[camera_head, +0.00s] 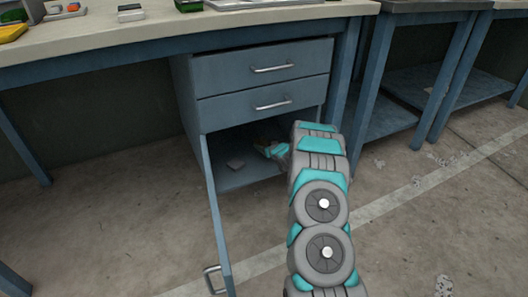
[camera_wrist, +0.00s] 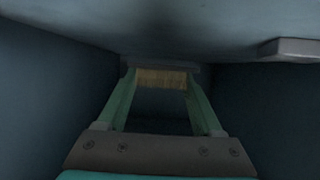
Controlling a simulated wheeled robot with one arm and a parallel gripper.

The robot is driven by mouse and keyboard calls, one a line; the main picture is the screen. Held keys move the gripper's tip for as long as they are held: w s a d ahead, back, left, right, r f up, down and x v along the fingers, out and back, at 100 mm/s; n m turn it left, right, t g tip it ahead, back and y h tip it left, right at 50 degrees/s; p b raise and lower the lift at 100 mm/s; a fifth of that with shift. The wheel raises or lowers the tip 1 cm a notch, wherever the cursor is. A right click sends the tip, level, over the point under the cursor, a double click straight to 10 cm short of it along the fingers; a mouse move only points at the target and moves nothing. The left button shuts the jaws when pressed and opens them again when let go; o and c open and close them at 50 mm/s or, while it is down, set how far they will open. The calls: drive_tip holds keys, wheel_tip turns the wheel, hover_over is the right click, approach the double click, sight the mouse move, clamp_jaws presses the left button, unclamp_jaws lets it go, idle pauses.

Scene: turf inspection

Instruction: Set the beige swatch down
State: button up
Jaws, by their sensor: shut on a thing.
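The beige swatch (camera_wrist: 160,78) shows in the wrist view as a tan, streaky-textured strip between my fingertips. My gripper (camera_wrist: 160,73) is shut on it, with its two green fingers on either side. In the head view my arm reaches into the open lower compartment of the blue-grey cabinet (camera_head: 222,120), below two drawers. My gripper and the swatch are mostly hidden there by shadow and my arm. I cannot tell whether the swatch touches the compartment's floor (camera_head: 250,182).
The cabinet door (camera_head: 216,220) stands open. Two closed drawers with handles are above. The workbench top (camera_head: 160,33) holds several items.

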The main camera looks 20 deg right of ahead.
drive_tip(key=shift+f, duration=1.7)
drive_tip(key=shift+f, duration=0.1)
drive_tip(key=o, duration=1.3)
